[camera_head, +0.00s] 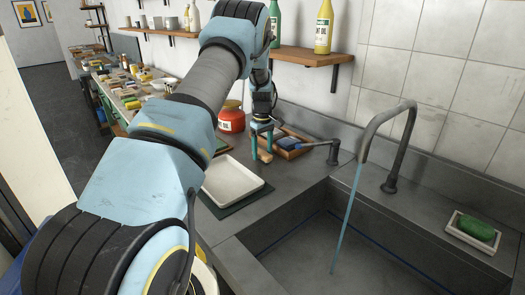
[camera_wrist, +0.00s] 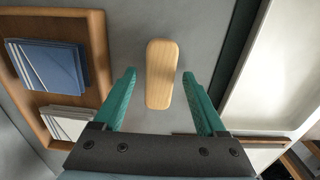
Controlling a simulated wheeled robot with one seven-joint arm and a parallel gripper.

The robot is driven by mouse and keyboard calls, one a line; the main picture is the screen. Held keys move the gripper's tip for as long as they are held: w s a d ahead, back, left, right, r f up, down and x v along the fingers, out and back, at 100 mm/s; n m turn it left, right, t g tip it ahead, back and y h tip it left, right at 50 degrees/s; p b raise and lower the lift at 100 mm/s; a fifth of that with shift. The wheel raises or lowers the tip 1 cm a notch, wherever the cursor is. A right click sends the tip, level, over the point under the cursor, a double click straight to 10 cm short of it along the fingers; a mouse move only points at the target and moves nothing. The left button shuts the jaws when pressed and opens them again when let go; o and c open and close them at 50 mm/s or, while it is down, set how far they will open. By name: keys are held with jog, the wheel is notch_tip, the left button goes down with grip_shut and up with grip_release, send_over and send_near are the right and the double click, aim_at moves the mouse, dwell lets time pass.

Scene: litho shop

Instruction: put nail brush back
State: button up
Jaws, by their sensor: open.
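The nail brush, seen as a pale wooden oblong block (camera_wrist: 162,75), lies on the grey counter in the wrist view. Its bristles are not visible. A brown bit of it shows below my gripper in the head view (camera_head: 265,156). My gripper (camera_wrist: 158,74) is open, with one green finger on each side of the block's near part and a gap to both. In the head view my gripper (camera_head: 262,148) points down at the counter.
A white tray (camera_head: 233,182) on a dark mat lies close by. A red jar (camera_head: 231,118) stands behind it. The sink (camera_head: 345,240) has a running faucet (camera_head: 385,125). Green soap (camera_head: 475,228) sits in a dish at right. A bottle shelf (camera_head: 305,56) hangs above the counter.

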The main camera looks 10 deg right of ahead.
aim_at(262, 153)
notch_tip(262, 153, up, 12)
jog(key=b, duration=0.4)
jog(key=s+a+r+m, duration=0.2)
jog(key=s+a, duration=0.7)
jog(key=a, duration=0.3)
jog(key=s+a+f+m, duration=0.1)
jog(key=s+a, duration=0.3)
jog(key=s, duration=0.7)
jog(key=s+a+f+m+t, duration=0.1)
jog(key=s+a+m, duration=0.3)
jog(key=s, duration=0.7)
jog(key=shift+s+a+f+t, duration=0.15)
jog(key=shift+a+f+t, duration=0.15)
jog(key=shift+a+f, duration=0.3)
